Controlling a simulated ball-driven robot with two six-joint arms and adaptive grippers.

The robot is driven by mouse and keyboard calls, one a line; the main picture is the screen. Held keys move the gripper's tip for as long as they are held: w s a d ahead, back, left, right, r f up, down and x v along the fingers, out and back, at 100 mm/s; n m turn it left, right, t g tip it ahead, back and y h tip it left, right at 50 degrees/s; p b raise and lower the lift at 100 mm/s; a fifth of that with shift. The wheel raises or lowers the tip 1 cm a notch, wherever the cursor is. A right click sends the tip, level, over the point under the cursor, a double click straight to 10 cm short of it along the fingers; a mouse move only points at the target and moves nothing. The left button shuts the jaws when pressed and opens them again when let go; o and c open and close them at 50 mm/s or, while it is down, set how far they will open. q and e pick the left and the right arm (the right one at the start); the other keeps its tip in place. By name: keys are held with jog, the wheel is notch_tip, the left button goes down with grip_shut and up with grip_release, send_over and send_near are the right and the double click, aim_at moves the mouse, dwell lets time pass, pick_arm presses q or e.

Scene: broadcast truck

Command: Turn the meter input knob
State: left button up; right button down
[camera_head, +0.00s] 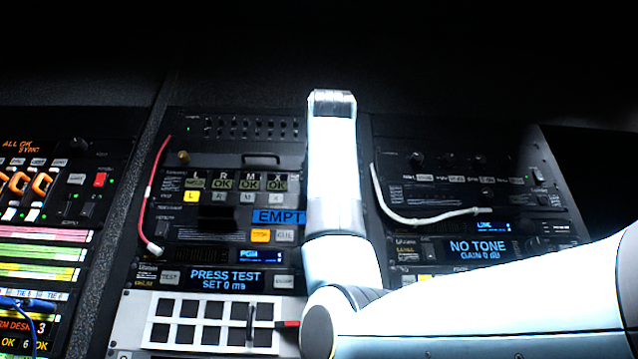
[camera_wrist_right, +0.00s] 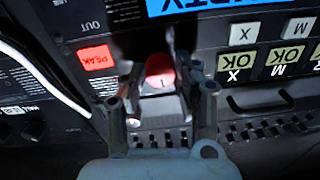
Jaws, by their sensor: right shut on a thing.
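In the right wrist view, a knob with a red cap (camera_wrist_right: 160,68) and a small dark mark on it sits on the black panel. My right gripper (camera_wrist_right: 168,88) has one finger on each side of it and is shut on it. No label for the knob is readable, but it is the only knob between the fingers. In the head view, my right arm comes in from the right and its upright white links cover the knob and the gripper. My left gripper is in neither view.
The wrist picture is upside down. A lit red PEAK button (camera_wrist_right: 95,57) and a white cable (camera_wrist_right: 50,75) are near the gripper. In the head view, a red cable (camera_head: 150,195) and a white cable (camera_head: 430,217) hang over the racks either side of my arm.

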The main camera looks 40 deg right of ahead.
jog(key=shift+a+n+b, duration=0.1)
jog(key=shift+n+b, duration=0.85)
jog(key=shift+n, duration=2.95)
jog(key=c, duration=1)
grip_release()
jog(key=shift+w, duration=0.1)
jog(key=v, duration=1.2)
jog(key=shift+r, duration=0.1)
